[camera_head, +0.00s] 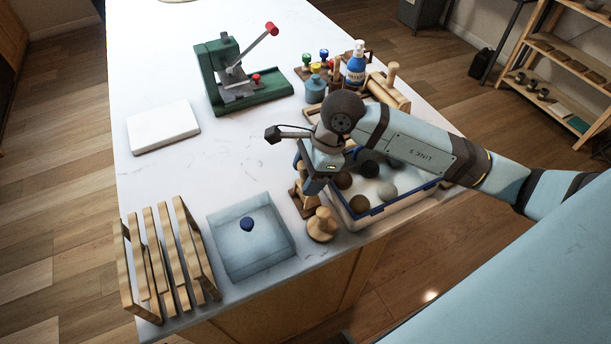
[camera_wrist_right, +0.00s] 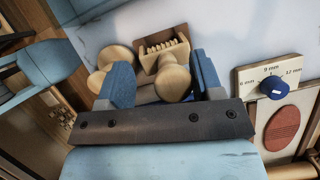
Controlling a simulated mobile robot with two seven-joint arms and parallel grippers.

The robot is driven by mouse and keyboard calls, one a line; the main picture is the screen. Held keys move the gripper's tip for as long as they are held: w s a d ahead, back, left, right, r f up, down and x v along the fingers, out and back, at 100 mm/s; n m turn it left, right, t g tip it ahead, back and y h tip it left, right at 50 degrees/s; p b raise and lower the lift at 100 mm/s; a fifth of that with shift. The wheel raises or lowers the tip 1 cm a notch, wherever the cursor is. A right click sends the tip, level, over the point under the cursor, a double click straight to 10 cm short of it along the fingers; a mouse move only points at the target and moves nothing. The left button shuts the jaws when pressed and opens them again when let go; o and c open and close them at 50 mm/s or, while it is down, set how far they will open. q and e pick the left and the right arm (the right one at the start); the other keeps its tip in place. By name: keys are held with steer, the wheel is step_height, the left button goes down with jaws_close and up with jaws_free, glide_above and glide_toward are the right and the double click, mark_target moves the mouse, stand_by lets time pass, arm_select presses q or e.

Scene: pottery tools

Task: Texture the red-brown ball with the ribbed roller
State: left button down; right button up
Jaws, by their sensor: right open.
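My right gripper (camera_head: 314,186) is open, pointing down beside the front left corner of the tray of balls. In the right wrist view its two blue fingers (camera_wrist_right: 164,82) stand on either side of a round wooden knob (camera_wrist_right: 173,82). Just beyond the knob is a wooden tool with a ribbed part (camera_wrist_right: 165,46), which looks like the ribbed roller. I cannot tell whether the fingers touch the knob. Brown balls (camera_head: 360,204) and a grey ball (camera_head: 387,190) lie in the white, blue-rimmed tray (camera_head: 408,203); which is red-brown is unclear. My left gripper is out of view.
A pale wooden knobbed tool (camera_head: 322,226) stands at the front edge. A shallow blue-grey basin (camera_head: 222,227), wooden slatted rack (camera_head: 160,262), white slab (camera_head: 163,127) and green press (camera_head: 225,98) stand further left. A dial plate (camera_wrist_right: 273,87) shows in the wrist view. The middle is clear.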

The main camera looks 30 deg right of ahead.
steer(key=b+v, duration=0.1)
steer(key=v, duration=1.1)
steer(key=shift+r, duration=0.3)
steer(key=shift+s+d, duration=0.1)
